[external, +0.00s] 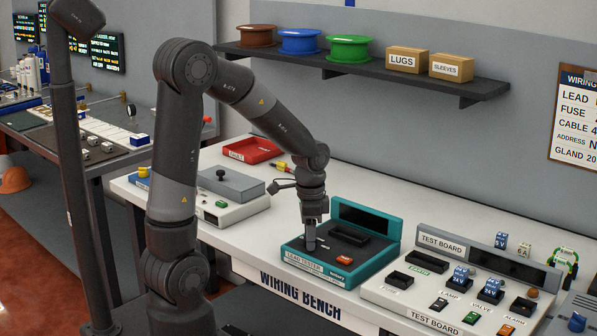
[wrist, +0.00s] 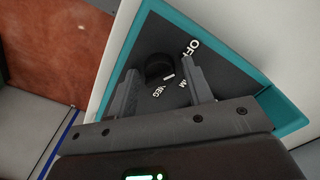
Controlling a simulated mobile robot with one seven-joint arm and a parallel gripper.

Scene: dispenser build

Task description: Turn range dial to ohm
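The range dial (wrist: 157,68) is a round black knob with a white pointer mark, on the dark panel of the teal lead tester (external: 325,277). In the wrist view the mark points to the lower right, between the MEG label (wrist: 157,91) and a partly hidden label ending in M (wrist: 182,83). The OFF label (wrist: 192,47) is to the right of the dial. My gripper (wrist: 161,67) is open, with one finger on each side of the dial and gaps visible. In the external view my gripper (external: 310,243) reaches down to the tester's left side and hides the dial.
The tester has a raised dark display (external: 365,222) at its back and a small orange part (external: 344,259) on its panel. A test board (external: 440,300) stands close on the right. A grey-lidded box (external: 228,184) and red tray (external: 252,150) are on the left.

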